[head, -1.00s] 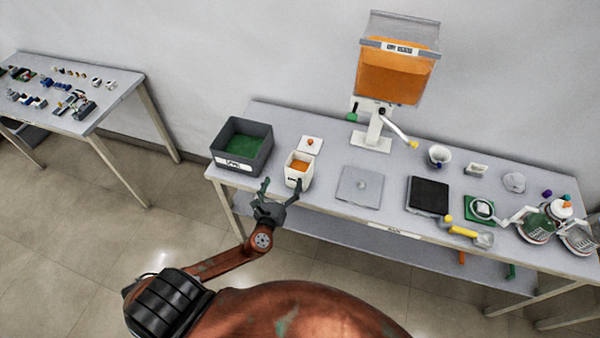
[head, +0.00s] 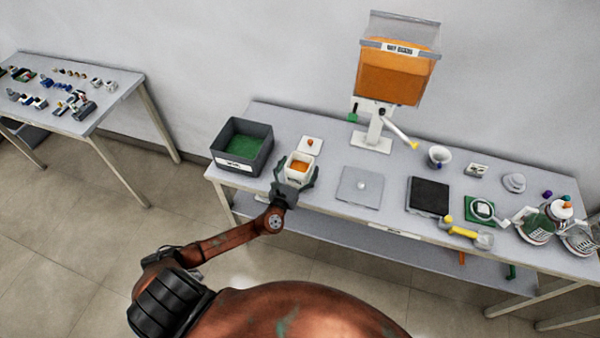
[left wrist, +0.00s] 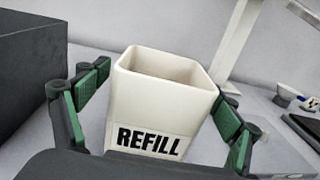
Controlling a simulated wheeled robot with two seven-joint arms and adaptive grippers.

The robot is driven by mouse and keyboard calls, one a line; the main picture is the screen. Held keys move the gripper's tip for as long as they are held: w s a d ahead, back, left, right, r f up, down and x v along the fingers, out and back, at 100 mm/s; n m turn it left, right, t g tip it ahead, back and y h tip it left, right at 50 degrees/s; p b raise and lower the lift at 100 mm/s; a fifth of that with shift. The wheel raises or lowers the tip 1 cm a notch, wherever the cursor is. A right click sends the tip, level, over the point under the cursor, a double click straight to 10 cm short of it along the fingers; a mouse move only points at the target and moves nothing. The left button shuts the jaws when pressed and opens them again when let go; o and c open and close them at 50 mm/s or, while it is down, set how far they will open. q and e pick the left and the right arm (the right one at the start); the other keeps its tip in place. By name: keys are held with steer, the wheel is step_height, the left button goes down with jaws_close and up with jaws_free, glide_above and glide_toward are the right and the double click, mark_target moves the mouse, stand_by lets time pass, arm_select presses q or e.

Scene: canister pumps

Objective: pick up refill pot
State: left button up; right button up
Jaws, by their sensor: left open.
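The refill pot (head: 300,168) is a white square pot with orange contents, standing upright near the front edge of the table. In the left wrist view the pot (left wrist: 158,112) shows its black REFILL label and stands between my open fingers. My left gripper (head: 295,176) is open around the pot. In the left wrist view the green-padded fingers of the gripper (left wrist: 158,105) are on both sides, with a gap visible on the left side; contact on the right cannot be told. My right gripper is not in view.
A dark grey bin (head: 242,147) with a green inside stands just left of the pot. A white lid (head: 311,146) with an orange knob lies behind it. A grey plate (head: 359,187) lies to the right. A dispenser (head: 396,75) with orange contents stands at the back.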

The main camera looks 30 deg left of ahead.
arm_select(q)
steer(key=shift+c, duration=0.4)
steer(key=c, duration=1.7)
